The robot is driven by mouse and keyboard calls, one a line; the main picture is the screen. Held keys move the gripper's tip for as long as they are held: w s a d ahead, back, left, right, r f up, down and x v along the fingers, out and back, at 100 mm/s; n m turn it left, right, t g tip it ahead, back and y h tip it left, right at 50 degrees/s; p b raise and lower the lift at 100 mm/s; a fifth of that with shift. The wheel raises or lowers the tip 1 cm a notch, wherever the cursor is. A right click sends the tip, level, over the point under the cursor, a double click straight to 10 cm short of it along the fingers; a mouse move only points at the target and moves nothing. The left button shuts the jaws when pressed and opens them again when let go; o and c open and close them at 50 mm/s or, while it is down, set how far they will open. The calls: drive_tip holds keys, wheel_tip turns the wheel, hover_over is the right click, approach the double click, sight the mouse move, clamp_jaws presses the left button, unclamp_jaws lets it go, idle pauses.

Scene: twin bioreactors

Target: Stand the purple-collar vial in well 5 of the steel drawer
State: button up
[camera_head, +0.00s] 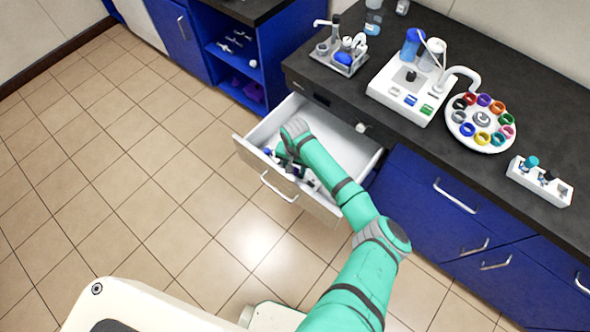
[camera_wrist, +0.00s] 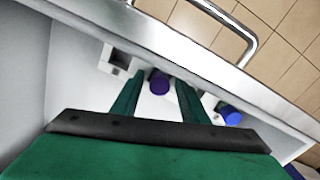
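The purple-collar vial (camera_wrist: 159,83) shows in the wrist view as a round purple top between the two green fingers of my gripper (camera_wrist: 158,88). Narrow gaps show on both sides of it, so the fingers look open around it. Its lower part is hidden. The steel drawer (camera_head: 325,130) is pulled out; its metal front wall (camera_wrist: 160,45) runs just beyond the fingertips. An empty square well (camera_wrist: 118,61) in a white block sits left of the vial. I cannot read any well number. In the head view my forearm covers much of the drawer.
A blue-capped vial (camera_wrist: 229,113) stands right of my gripper by the drawer front. The drawer's left floor is bare. On the counter are a carousel of coloured rings (camera_head: 481,119), a white device (camera_head: 408,88) and a small vial rack (camera_head: 540,182).

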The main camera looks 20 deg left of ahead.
sight(295, 170)
wheel_tip(295, 170, up, 12)
idle(0.7)
drive_tip(key=shift+r, duration=0.1)
drive_tip(key=shift+a, duration=0.1)
